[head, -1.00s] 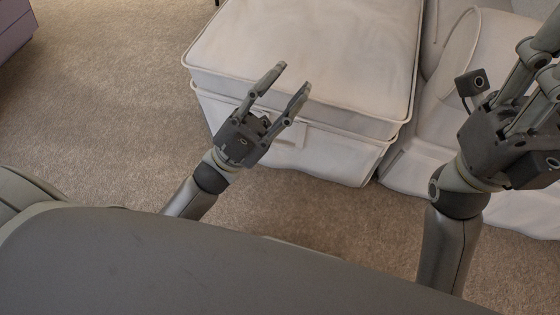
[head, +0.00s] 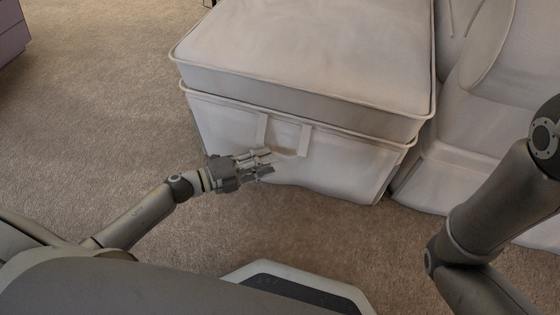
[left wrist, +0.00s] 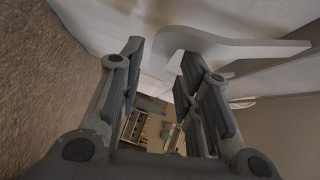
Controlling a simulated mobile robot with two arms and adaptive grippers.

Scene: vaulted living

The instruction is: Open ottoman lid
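The white ottoman (head: 340,160) stands in front of me in the head view. Its padded lid (head: 310,60) with piped edges lies shut on top. A fabric strap loop (head: 304,140) hangs on its front face. My left gripper (head: 270,163) is open, low in front of the ottoman, with its fingertips near the lower end of the loop. In the left wrist view, the two fingers (left wrist: 161,58) are apart and the pale strap (left wrist: 240,47) curves close to the right fingertip. I cannot tell whether they touch. My right gripper is out of view.
A white cushioned sofa (head: 470,140) stands close against the ottoman's right side. Carpet (head: 100,110) is open to the left and in front. A purple cabinet (head: 12,35) is at the far left edge.

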